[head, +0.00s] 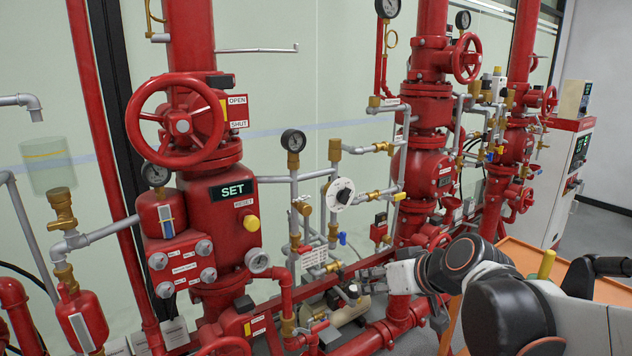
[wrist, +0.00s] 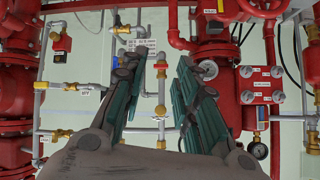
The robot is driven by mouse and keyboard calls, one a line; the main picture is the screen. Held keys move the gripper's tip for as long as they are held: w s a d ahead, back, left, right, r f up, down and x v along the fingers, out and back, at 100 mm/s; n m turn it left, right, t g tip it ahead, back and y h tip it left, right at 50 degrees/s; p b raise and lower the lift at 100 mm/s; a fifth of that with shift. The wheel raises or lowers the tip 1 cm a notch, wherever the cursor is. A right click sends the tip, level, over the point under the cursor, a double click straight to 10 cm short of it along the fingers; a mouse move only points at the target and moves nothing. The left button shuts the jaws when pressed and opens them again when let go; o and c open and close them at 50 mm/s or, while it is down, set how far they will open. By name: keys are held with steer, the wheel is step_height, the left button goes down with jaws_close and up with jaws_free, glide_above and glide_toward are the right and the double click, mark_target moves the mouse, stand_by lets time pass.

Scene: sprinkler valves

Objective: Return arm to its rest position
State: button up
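My arm (head: 470,265) reaches in from the lower right of the head view, bent, towards the pipework. My gripper (head: 368,285) is in front of the lower small pipes, between the two large red valve stands. In the wrist view my gripper (wrist: 153,75) has its two green-lined fingers apart, with a clear gap. Nothing is held between them. Grey pipes and brass fittings (wrist: 161,70) show behind the gap. I cannot tell from these frames whether the fingertips touch any pipe.
The left red valve stand (head: 222,200) has a handwheel (head: 178,122) and a SET sign. A second red stand (head: 428,130) is behind my arm. An orange cart (head: 520,262) stands at right. Open floor (head: 598,240) shows far right.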

steer(key=s+d+f+m+h, duration=0.1)
steer(key=s+d, duration=0.1)
steer(key=s, duration=0.4)
steer(key=s+d+f+m+g+h, duration=0.1)
steer(key=s+d+h, duration=0.1)
steer(key=s, duration=0.5)
steer(key=s+d+f+m+h, duration=0.1)
steer(key=s+d+h, duration=0.1)
steer(key=s+d, duration=0.2)
steer(key=shift+s+f+m+g, duration=0.3)
steer(key=shift+s+f+g, duration=0.1)
steer(key=shift+s, duration=0.75)
stand_by(2.3)
